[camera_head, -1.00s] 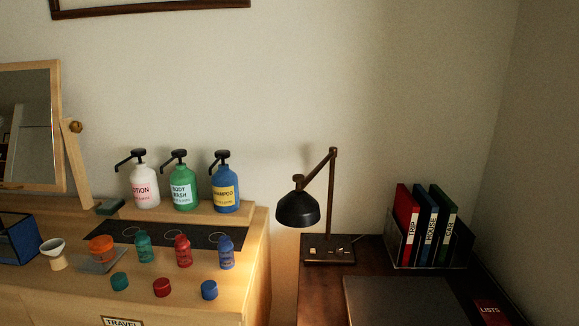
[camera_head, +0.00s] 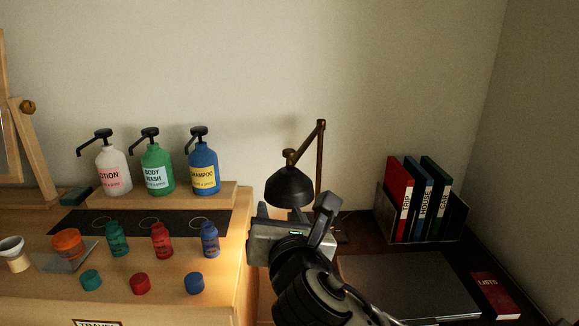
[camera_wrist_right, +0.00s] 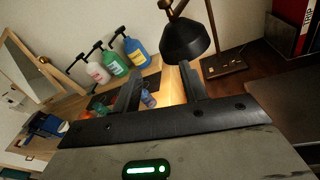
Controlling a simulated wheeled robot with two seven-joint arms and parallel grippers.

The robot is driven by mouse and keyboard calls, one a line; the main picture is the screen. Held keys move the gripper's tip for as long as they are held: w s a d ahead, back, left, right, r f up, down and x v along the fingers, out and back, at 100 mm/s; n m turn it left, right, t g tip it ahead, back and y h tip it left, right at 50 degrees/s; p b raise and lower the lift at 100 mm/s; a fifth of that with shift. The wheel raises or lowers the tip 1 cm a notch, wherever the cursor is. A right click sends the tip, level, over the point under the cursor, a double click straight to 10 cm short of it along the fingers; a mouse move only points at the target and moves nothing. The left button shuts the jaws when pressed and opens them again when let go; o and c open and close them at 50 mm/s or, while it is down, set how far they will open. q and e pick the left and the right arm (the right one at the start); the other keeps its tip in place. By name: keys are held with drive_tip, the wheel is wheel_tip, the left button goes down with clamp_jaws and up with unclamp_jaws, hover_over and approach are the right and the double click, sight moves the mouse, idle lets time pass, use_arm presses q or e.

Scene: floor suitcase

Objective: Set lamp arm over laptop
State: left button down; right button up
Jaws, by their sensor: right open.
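The desk lamp has a black shade (camera_head: 289,187) and a jointed brown arm (camera_head: 321,160). Its shade hangs left of its base, by the gap between dresser and desk. The closed dark laptop (camera_head: 410,284) lies on the desk to the right of the lamp. My right gripper (camera_head: 291,212) is open and empty, just below and in front of the shade in the head view. In the right wrist view the fingers (camera_wrist_right: 160,88) point toward the shade (camera_wrist_right: 185,40), which sits beyond the right finger. The lamp base (camera_wrist_right: 224,64) shows there too. My left gripper is not in view.
Pump bottles (camera_head: 157,168) stand on a shelf on the light dresser (camera_head: 225,290), with small bottles (camera_head: 162,240) and loose caps (camera_head: 140,284) in front. A file rack (camera_head: 420,200) and red LISTS book (camera_head: 494,293) are on the desk at right.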

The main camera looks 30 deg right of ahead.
sight(291, 154)
wheel_tip(291, 154, up, 4)
drive_tip(key=d+n+h, duration=0.2)
drive_tip(key=x, duration=0.9)
drive_tip(key=r+x, duration=0.1)
drive_tip(key=x, duration=0.4)
drive_tip(key=shift+d+b, duration=0.35)
drive_tip(key=shift+d, duration=0.05)
clamp_jaws()
drive_tip(key=shift+d, duration=0.1)
